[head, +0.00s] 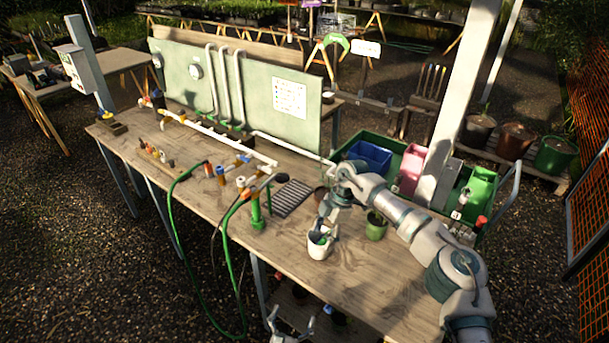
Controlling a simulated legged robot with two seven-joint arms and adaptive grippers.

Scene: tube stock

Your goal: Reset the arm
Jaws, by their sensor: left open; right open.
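My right arm reaches in from the right over the wooden workbench (375,290). My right gripper (326,228) points down at the white pot (317,250), with its fingertips at or just above the rim. It is open; whether it touches the pot or the small green thing inside I cannot tell. My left gripper (291,320) is at the bottom edge of the view, in front of the bench and low beside it. It is open and looks empty.
A green pot (376,226) stands right of the white pot. A dark slotted tray (293,198), white pipes (215,133) and a green hose (172,240) occupy the bench's left and middle. A green crate (400,149) and a white post (462,90) stand behind. The bench's front right is clear.

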